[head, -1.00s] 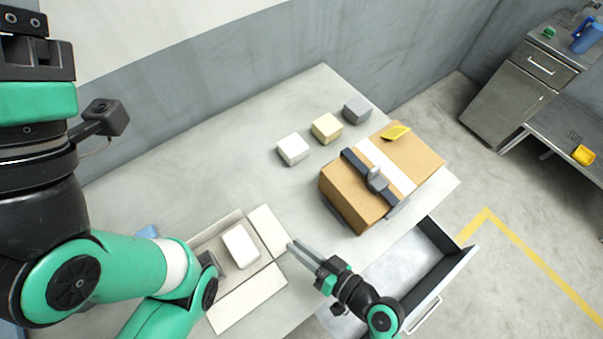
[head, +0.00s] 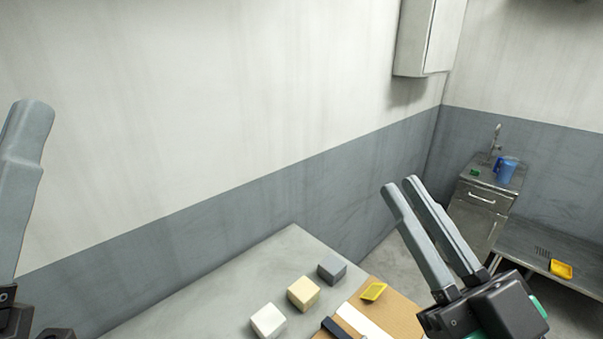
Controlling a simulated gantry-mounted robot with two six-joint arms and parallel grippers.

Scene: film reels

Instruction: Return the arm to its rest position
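My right gripper (head: 400,186) is raised at the lower right of the head view, pointing up and to the left. Its two grey fingers stand a little apart with nothing between them. My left gripper (head: 25,160) is at the left edge, pointing up. Only one grey finger shows clearly; the rest is cut off, so its opening cannot be judged. Neither gripper appears to touch anything on the table.
The table (head: 220,295) carries a white block (head: 268,321), a cream block (head: 303,294) and a grey block (head: 331,268). A cardboard box (head: 400,318) with a yellow piece (head: 374,291) is partly cut off. A cabinet with a blue jug (head: 507,169) stands at the right.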

